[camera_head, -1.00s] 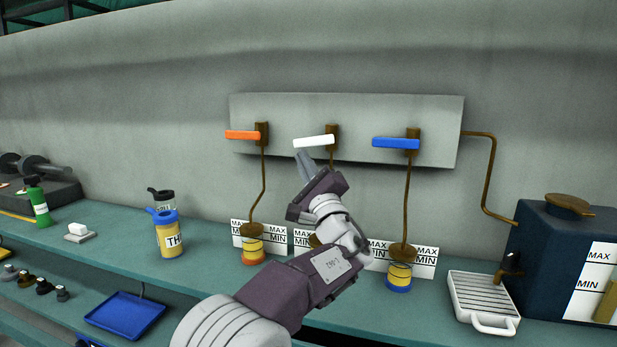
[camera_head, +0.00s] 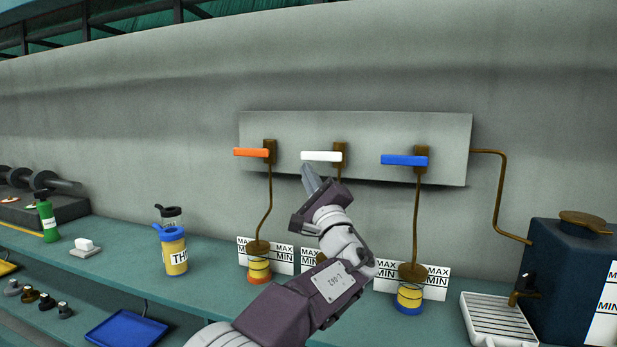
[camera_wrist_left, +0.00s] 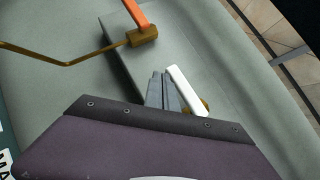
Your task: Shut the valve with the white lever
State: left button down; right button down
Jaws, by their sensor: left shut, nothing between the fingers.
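The white lever (camera_head: 322,156) lies level, pointing left from its brown valve body (camera_head: 341,152) on the grey panel. It also shows in the left wrist view (camera_wrist_left: 184,88). My left gripper (camera_head: 309,172) is shut and empty, with its fingertips just below the white lever. In the left wrist view the shut fingers (camera_wrist_left: 161,82) are close beside the lever; I cannot tell whether they touch it. My left forearm hides the lower pipe and most of the container under this valve. My right gripper is not in view.
An orange lever (camera_head: 251,153) is to the left and a blue lever (camera_head: 404,160) to the right, both level. Below, yellow-banded containers with MAX/MIN cards stand on the green shelf (camera_head: 215,270). A dark blue tank (camera_head: 570,275) stands at the right.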

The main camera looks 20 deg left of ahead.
pick_arm(q)
jog(key=s+f+b, duration=0.7)
jog(key=f, duration=0.4)
